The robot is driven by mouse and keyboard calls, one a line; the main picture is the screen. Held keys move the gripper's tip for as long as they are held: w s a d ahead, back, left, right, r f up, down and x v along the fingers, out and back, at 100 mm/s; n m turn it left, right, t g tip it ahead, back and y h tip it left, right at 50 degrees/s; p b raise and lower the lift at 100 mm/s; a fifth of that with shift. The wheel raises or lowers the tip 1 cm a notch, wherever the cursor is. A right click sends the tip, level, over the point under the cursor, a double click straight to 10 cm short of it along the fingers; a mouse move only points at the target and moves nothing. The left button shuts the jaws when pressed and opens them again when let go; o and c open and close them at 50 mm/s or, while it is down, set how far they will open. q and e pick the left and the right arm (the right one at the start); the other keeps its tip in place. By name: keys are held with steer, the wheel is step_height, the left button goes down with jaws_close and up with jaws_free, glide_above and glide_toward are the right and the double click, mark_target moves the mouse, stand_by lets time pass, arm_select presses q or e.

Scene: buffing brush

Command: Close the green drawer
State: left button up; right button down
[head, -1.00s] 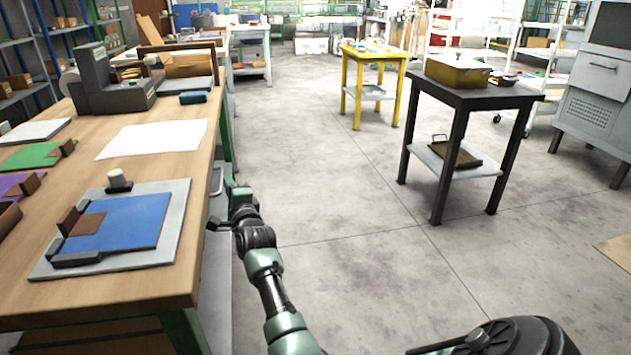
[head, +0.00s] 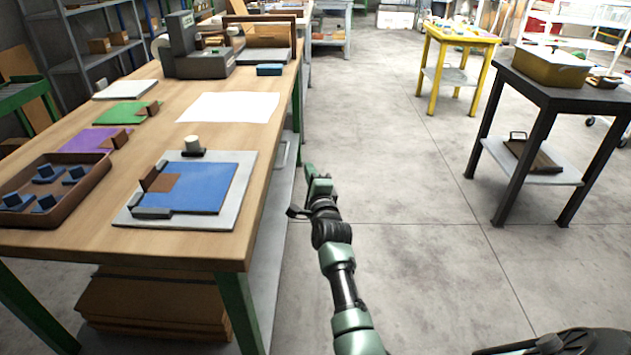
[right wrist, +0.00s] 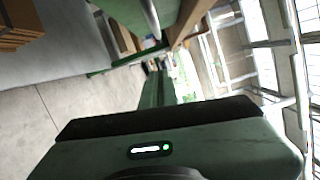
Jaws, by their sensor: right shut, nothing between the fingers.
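I cannot make out a green drawer clearly in either view. A grey panel (head: 282,152) shows beside the right side of the wooden workbench (head: 262,170), but I cannot tell whether it belongs to a drawer. My right gripper (head: 311,171) is shut and empty, just right of the bench's right edge and above the floor. In the right wrist view its green fingers (right wrist: 155,88) point away, towards the underside of a bench with a green frame. My left gripper is not in view.
A blue sheet on a grey plate (head: 240,175), a brown tray (head: 100,172) of blue pieces and a white sheet (head: 228,106) lie on the bench. Boards (head: 155,300) are stacked below. A dark table (head: 580,98) stands right; the floor between is clear.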

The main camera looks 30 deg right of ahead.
arm_select(q)
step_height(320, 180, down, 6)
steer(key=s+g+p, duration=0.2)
steer(key=p, duration=0.1)
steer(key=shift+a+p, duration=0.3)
steer(key=shift+p, duration=0.05)
arm_select(e)
steer(key=v, duration=0.6)
steer(key=shift+s, duration=0.2)
